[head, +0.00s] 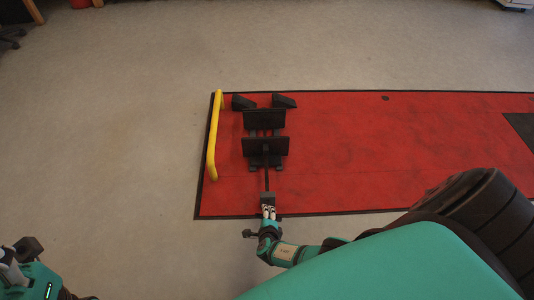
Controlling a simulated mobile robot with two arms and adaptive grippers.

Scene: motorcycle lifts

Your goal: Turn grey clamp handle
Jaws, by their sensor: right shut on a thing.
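The grey clamp handle (268,197) is a dark grey block at the near end of a thin rod. The rod runs back to the black wheel clamp (265,147) on the red lift platform (350,150). My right gripper (268,208) is at the platform's near edge, shut on the handle, and its fingers hide part of it. My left gripper (10,268) is at the lower left corner, far from the clamp and partly cut off. Its fingertips do not show clearly.
A yellow bar (214,135) stands along the platform's left end. Two black wedges (244,102) (284,101) lie behind the clamp. The grey floor (110,130) on the left is clear. Furniture parts show at the far top edge.

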